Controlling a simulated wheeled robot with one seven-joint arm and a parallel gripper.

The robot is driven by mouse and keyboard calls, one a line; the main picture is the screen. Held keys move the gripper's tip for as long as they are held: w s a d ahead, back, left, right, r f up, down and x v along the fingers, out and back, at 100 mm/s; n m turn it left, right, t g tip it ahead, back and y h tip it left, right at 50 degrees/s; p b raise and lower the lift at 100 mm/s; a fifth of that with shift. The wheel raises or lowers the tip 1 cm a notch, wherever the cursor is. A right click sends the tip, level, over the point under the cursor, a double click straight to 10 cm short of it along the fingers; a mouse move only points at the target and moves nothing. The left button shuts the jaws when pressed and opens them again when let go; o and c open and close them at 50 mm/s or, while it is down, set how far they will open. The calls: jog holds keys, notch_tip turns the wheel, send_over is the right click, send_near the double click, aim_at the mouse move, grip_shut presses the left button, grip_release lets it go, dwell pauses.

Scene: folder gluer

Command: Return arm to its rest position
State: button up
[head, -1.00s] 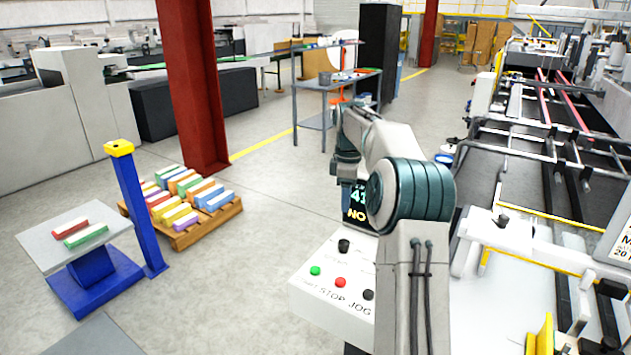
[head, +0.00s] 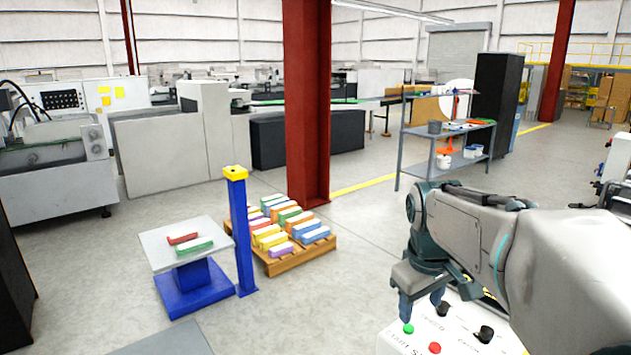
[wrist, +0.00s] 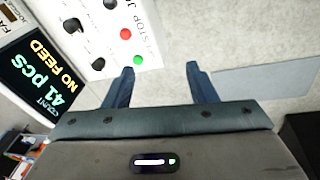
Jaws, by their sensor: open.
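My gripper (wrist: 160,84) shows in the wrist view with its two fingers apart and nothing between them but floor. In the head view my gripper (head: 420,305) points down at the end of my arm, in front of the white control panel (head: 450,330). The wrist view shows the panel (wrist: 102,50) at upper left, with a green button, a red button and black knobs. A dark display (wrist: 38,78) beside it reads "NO FEED" and "41 pcs". The fingers look apart from the panel, close to its button end.
A blue stand with a grey top (head: 165,245) holds a red and a green bundle. Behind it a wooden pallet (head: 300,258) carries coloured bundles beside a red column (head: 307,110). A grey shelf table (head: 405,160) stands further back. The floor between is clear.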

jog(key=s+a+f+m, duration=0.1)
jog(key=s+f+m, duration=0.1)
jog(key=s, duration=0.5)
jog(key=s+a+f+m+t+y, duration=0.1)
jog(key=s+a+f+m, duration=0.1)
jog(key=s, duration=0.5)
notch_tip(320, 180, down, 3)
jog(key=shift+s+a+r+m, duration=0.15)
jog(key=shift+r+m, duration=0.05)
jog(key=shift+m, duration=0.3)
